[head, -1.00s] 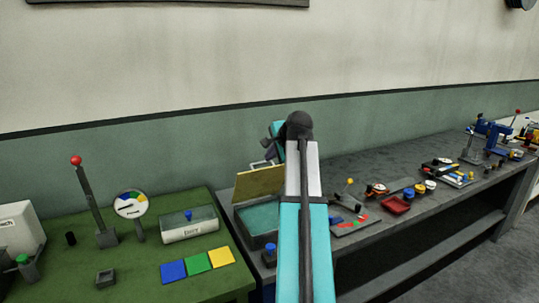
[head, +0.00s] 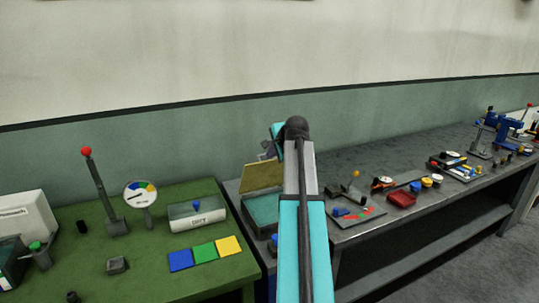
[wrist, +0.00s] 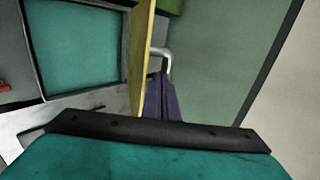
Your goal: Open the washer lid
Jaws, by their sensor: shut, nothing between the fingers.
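The washer (head: 262,211) is a dark grey open-topped box with a teal inside, at the left end of the grey bench. Its yellowish lid (head: 262,176) stands raised at the back of the box, roughly upright. The wrist view shows the lid edge-on (wrist: 141,55), with a silver handle (wrist: 164,58) on its outer face. My gripper (wrist: 160,88) is shut and empty, on the outer side of the lid close below the handle in that view. I cannot tell whether it touches the lid. In the head view my arm hides part of the gripper and the washer's right side.
Left of the washer is a green-topped table (head: 130,268) with a lever (head: 103,190), a dial (head: 140,194) and a white box (head: 197,215). The wall (head: 220,140) is close behind.

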